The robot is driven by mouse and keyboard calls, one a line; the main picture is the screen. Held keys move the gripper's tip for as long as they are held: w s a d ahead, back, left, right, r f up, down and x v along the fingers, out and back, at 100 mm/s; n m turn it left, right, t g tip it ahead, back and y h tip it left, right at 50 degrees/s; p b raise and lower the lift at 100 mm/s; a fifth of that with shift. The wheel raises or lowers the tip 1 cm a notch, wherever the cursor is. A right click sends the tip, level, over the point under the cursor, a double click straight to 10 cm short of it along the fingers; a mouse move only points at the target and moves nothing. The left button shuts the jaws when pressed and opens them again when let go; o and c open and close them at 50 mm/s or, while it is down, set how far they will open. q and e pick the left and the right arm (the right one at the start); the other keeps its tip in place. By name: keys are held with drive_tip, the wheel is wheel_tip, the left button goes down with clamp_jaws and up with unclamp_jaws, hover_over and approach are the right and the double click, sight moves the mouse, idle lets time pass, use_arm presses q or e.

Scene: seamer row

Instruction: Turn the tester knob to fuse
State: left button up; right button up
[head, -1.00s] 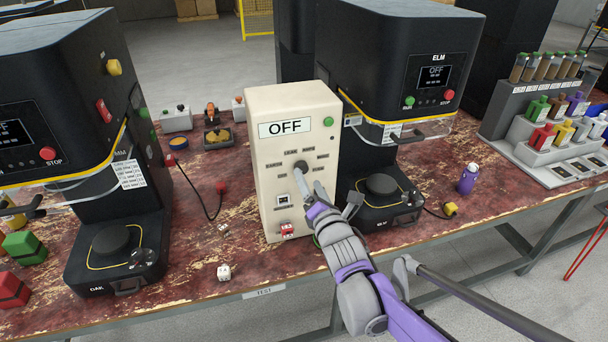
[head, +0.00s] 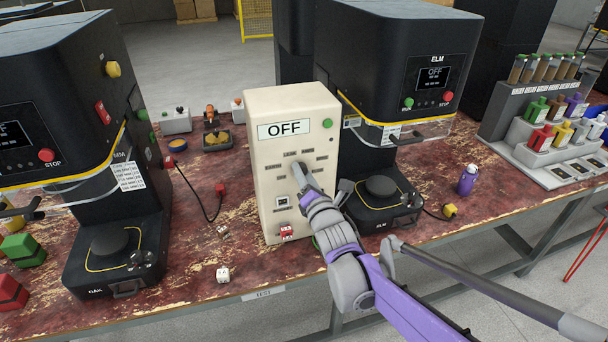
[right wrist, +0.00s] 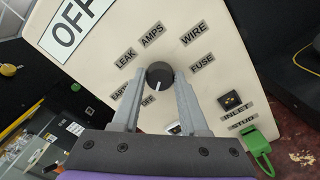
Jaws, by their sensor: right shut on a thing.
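The cream tester box (head: 263,204) stands on the bench in the middle of the head view, its display (head: 285,129) reading OFF. Its dark round knob (right wrist: 160,72) shows in the right wrist view, with a white pointer line aimed down at the OFF label (right wrist: 149,100). The FUSE label (right wrist: 203,61) is to the right of the knob; WIRE, AMPS, LEAK and EARTH ring it too. My right gripper (head: 301,175) is shut on the knob, one finger on each side. In the head view its fingers hide most of the knob. My left gripper is not in view.
Black seamers stand left (head: 60,130) and right (head: 385,70) of the tester. A green plug-like piece (right wrist: 256,145) hangs at the tester's lower edge. A purple bottle (head: 467,181) and a bottle rack (head: 541,145) are to the right.

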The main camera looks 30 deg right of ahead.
clamp_jaws()
